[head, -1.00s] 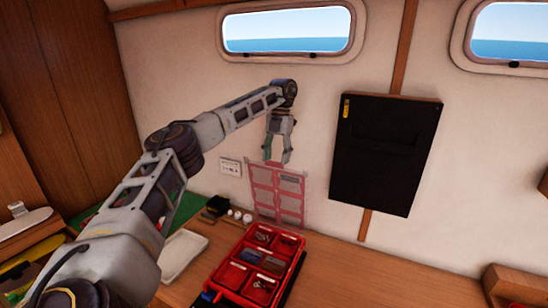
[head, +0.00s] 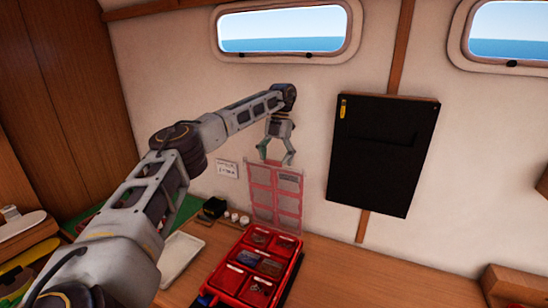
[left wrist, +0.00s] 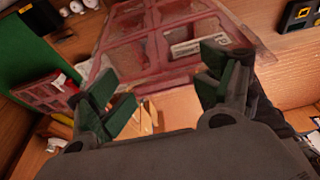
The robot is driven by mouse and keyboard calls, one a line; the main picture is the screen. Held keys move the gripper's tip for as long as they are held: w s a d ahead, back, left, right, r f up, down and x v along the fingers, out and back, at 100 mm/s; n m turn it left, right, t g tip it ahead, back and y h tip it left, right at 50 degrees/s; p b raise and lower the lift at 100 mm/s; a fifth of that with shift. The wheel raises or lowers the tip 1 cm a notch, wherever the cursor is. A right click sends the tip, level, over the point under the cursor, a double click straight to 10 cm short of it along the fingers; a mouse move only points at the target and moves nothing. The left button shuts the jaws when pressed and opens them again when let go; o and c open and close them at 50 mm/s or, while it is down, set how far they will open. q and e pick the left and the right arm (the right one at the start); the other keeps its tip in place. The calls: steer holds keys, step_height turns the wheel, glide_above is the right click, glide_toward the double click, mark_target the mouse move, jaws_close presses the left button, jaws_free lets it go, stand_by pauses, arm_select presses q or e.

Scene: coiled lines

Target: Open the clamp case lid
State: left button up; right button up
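The red clamp case (head: 240,290) sits on the wooden bench, its compartments exposed and holding small parts. Its clear, red-framed lid (head: 276,199) stands raised at the case's back edge, in front of the wall. In the left wrist view the lid (left wrist: 150,42) fills the upper middle, beyond the fingers. My left gripper (head: 276,160) points down at the lid's top edge. In the left wrist view its green-padded fingers (left wrist: 165,95) are apart with nothing held between them. Whether a finger touches the lid I cannot tell. My right gripper is out of view.
A white tray (head: 178,258) lies left of the case. A dark box (head: 212,209) and small white round items (head: 235,217) are behind it. A black wall panel (head: 383,155) hangs to the right.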

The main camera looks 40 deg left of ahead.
arm_select(q)
steer(key=shift+w+f, duration=0.2)
steer(key=shift+w, duration=0.1)
steer(key=shift+s+r, duration=0.25)
steer(key=shift+s, duration=0.05)
steer(key=shift+w, duration=0.1)
steer(key=shift+r, duration=0.2)
steer(key=v, duration=0.7)
stand_by(1.0)
steer(key=shift+a, duration=0.1)
stand_by(0.8)
